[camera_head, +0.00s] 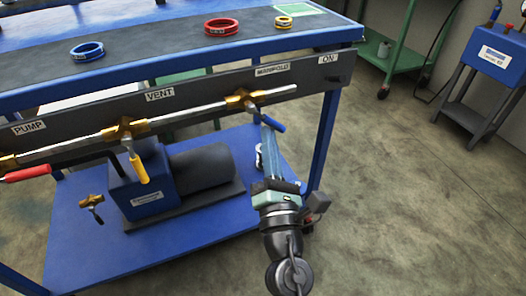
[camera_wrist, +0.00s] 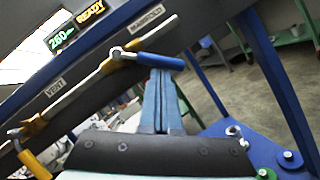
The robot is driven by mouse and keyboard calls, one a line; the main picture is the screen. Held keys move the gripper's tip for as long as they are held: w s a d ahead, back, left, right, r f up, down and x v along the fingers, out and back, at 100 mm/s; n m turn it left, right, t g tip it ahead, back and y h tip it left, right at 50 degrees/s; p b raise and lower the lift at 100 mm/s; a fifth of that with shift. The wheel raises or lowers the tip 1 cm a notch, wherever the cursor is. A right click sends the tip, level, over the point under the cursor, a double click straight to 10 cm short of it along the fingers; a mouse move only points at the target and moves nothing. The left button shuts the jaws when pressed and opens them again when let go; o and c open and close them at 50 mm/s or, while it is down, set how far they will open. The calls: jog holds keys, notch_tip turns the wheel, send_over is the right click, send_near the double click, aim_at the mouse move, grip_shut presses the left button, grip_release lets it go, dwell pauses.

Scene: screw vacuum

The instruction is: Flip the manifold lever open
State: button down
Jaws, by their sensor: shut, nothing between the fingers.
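The manifold lever has a blue handle (camera_head: 273,125) and hangs from a brass valve on the pipe below the MANIFOLD label. In the wrist view the blue handle (camera_wrist: 155,61) lies nearly crosswise just beyond my fingertips. My gripper (camera_head: 268,133) is below the pipe, pointing up at the lever. Its bluish fingers (camera_wrist: 161,76) are together and empty. The fingertips are very close to the handle; I cannot tell whether they touch it. The fingers partly overlap the handle's lower side in the wrist view.
The VENT valve with its yellow handle (camera_head: 139,169) and a red PUMP handle (camera_head: 27,174) are to the left. A pump motor (camera_head: 200,170) sits on the blue lower shelf (camera_head: 85,235). A blue cart leg (camera_head: 326,135) stands right of my gripper.

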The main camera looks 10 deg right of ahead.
jog(key=d+r+n+y+b, duration=0.1)
jog(key=n+y, duration=0.1)
jog(key=n, duration=0.1)
jog(key=d+r+n+y+b, duration=0.1)
jog(key=n+y, duration=0.1)
jog(key=n, duration=0.1)
jog(key=w+d+r+n+y+b, duration=0.1)
jog(key=n+y, duration=0.1)
jog(key=n, duration=0.2)
jog(key=shift+d, duration=0.2)
jog(key=shift+r, duration=0.15)
dwell(0.3)
jog(key=s+d+f+b, duration=0.2)
jog(key=s+f, duration=0.6)
jog(key=shift+f, duration=0.15)
jog(key=shift+d, duration=0.1)
dwell(0.5)
